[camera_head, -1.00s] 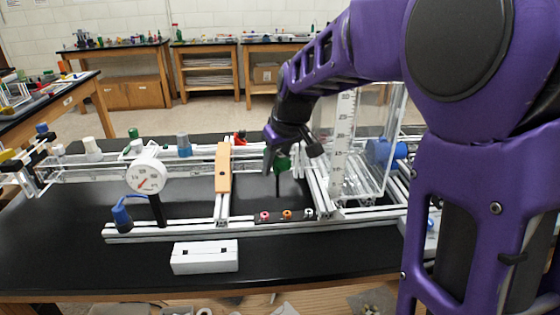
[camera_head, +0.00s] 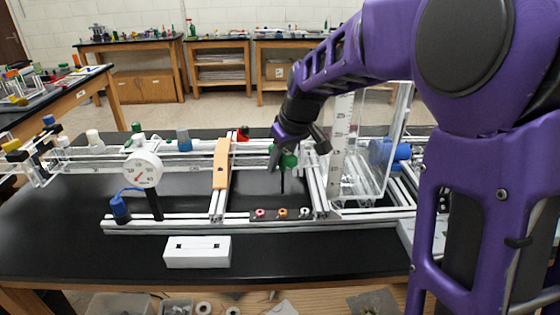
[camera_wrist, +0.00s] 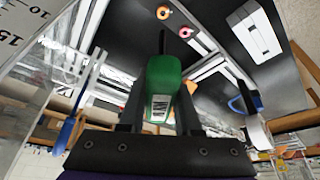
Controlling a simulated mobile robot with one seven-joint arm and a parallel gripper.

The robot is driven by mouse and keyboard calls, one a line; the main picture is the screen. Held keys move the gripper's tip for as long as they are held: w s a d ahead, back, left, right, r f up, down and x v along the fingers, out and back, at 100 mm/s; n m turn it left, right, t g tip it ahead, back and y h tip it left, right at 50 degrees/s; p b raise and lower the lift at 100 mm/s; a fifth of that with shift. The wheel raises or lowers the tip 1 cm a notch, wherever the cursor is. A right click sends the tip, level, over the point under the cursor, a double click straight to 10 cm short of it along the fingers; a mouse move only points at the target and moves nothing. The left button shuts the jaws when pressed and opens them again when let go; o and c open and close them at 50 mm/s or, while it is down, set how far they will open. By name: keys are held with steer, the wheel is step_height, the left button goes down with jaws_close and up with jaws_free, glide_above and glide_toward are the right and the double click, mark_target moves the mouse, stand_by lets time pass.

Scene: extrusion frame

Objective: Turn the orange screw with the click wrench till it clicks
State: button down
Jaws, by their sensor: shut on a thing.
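My gripper (camera_head: 279,160) is shut on the green handle of the click wrench (camera_head: 290,160), which also fills the middle of the wrist view (camera_wrist: 163,85). Its thin black shaft points down. The orange screw (camera_head: 282,213) sits between a pink-red screw (camera_head: 260,214) and a pale screw (camera_head: 304,213) on a dark strip at the frame's front rail. The shaft tip shows above the orange screw in the head view, apart from it. In the wrist view the orange screw (camera_wrist: 163,12) is at the top edge, beyond the shaft.
A clear box with a ruler scale (camera_head: 342,150) stands close right of my gripper. An orange-tan bar (camera_head: 221,163) crosses the frame to the left, with a round dial (camera_head: 143,169) beyond. A white slotted block (camera_head: 197,252) lies in front on the black table.

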mark_target(282, 183)
steer(key=shift+f+b, duration=2.15)
steer(key=shift+f, duration=0.75)
steer(key=shift+f+b, duration=0.5)
steer(key=shift+f, duration=0.1)
steer(key=shift+m+h, duration=0.3)
steer(key=shift+m, duration=0.5)
steer(key=shift+d+m+t, duration=0.15)
steer(key=shift+m+t, duration=0.15)
steer(key=shift+m, duration=0.5)
steer(key=shift+f+h, duration=0.1)
steer(key=shift+h, duration=0.2)
steer(key=shift+m, duration=0.7)
